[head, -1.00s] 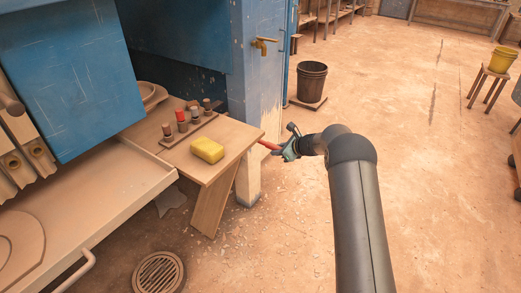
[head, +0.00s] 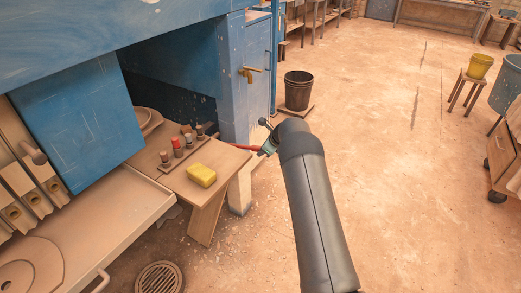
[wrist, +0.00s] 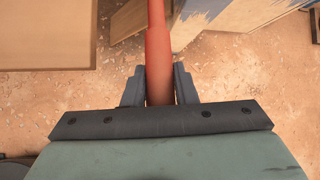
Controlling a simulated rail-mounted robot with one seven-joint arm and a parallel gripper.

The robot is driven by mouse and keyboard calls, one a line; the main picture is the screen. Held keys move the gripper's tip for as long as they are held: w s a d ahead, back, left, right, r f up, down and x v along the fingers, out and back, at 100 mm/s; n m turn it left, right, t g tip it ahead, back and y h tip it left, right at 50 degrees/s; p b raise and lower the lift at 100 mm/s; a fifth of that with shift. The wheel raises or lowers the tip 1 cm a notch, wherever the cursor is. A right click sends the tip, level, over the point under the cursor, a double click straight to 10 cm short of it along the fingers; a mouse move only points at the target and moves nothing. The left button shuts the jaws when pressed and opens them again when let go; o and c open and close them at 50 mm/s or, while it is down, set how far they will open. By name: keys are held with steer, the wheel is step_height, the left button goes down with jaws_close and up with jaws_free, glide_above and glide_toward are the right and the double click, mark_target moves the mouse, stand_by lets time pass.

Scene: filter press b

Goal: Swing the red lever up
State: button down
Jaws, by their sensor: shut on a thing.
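The red lever (head: 241,147) sticks out to the right from behind the wooden side table, beside the blue press post. It lies nearly level in the head view, and its pivot end is hidden. In the wrist view the red lever (wrist: 158,48) runs up the middle of the picture, away from me. My gripper (head: 260,149) is at the lever's outer end. In the wrist view the dark fingers of my gripper (wrist: 160,88) are shut on the lever, one on each side.
The side table (head: 218,164) carries a yellow sponge (head: 201,175) and several small bottles. A brass tap (head: 249,73) sits on the blue post above the lever. A dark bucket (head: 298,90) stands behind my gripper.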

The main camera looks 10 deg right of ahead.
steer(key=shift+w+r, duration=0.2)
steer(key=shift+r, duration=0.3)
steer(key=c, duration=1.2)
jaws_free()
steer(key=shift+o, duration=0.2)
steer(key=shift+s+f, duration=0.1)
steer(key=shift+f, duration=0.05)
steer(key=b+v, duration=0.1)
steer(key=v, duration=1.6)
steer(key=shift+s+d, duration=0.1)
steer(key=s+a+r+n+g+p, duration=0.1)
steer(key=s+a+r+n, duration=0.3)
steer(key=s, duration=0.5)
steer(key=s+a+r+n+g+h+p, duration=0.1)
steer(key=s+a+r+n+g, duration=0.15)
steer(key=s+n, duration=0.4)
steer(key=s+a+r+n, duration=0.3)
steer(key=s+a+n, duration=0.1)
steer(key=s, duration=0.6)
steer(key=s+f+n+g+h+p, duration=0.1)
steer(key=s+n, duration=1)
steer(key=s, duration=1.1)
steer(key=shift+f+g+h+p, duration=0.3)
steer(key=shift+g+h, duration=0.25)
steer(key=shift+h, duration=0.55)
